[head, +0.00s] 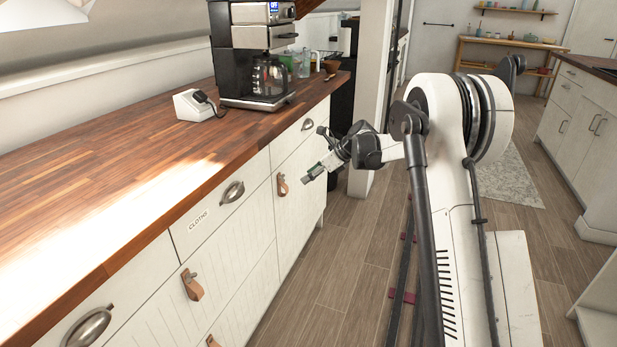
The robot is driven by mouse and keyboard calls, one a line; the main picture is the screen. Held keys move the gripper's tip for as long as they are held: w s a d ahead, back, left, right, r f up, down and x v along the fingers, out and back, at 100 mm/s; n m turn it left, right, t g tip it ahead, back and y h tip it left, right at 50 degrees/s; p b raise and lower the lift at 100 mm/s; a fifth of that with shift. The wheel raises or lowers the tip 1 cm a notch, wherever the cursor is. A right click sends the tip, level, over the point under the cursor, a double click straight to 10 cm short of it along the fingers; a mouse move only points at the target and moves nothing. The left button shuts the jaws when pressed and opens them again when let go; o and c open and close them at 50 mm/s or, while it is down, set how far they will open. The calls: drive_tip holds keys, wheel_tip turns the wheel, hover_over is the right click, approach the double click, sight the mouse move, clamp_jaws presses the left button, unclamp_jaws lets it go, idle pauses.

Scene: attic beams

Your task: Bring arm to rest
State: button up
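My gripper (311,174) is at the end of my arm, in front of the white drawers below the wooden counter. It points toward the lower left, close to a leather pull on a cabinet front. I cannot tell whether it touches the front. The fingers are small in this view, and nothing is clearly held between them. My white arm (447,190) rises on the right side of the picture, bent at a large round joint, with the forearm reaching left toward the counter.
A wooden counter (130,150) runs along the left, bearing a coffee machine (262,50) and a white socket box (193,106). The drawers below have protruding handles, one labelled "CLOTHS" (198,220). Wooden floor (335,265) is open between counter and arm. White cabinets (570,130) stand at right.

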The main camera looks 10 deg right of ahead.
drive_tip(key=s+a+r+n+h, duration=0.1)
drive_tip(key=s+r+n+h, duration=0.1)
drive_tip(key=s+r+n, duration=0.75)
drive_tip(key=s+a+r+n+h, duration=0.2)
drive_tip(key=s+r, duration=0.5)
drive_tip(key=s, duration=0.7)
drive_tip(key=s+d+f+n+t+h, duration=0.15)
drive_tip(key=s+n, duration=0.55)
drive_tip(key=s, duration=0.7)
drive_tip(key=s+f+n+h, duration=0.25)
drive_tip(key=s+n, duration=0.35)
drive_tip(key=s, duration=0.8)
wheel_tip(320, 180, up, 12)
drive_tip(key=p, duration=1.3)
drive_tip(key=shift+s+d+r+y, duration=0.25)
drive_tip(key=shift+s+y, duration=0.05)
drive_tip(key=shift+f+n+t, duration=0.1)
drive_tip(key=shift+n+t, duration=0.15)
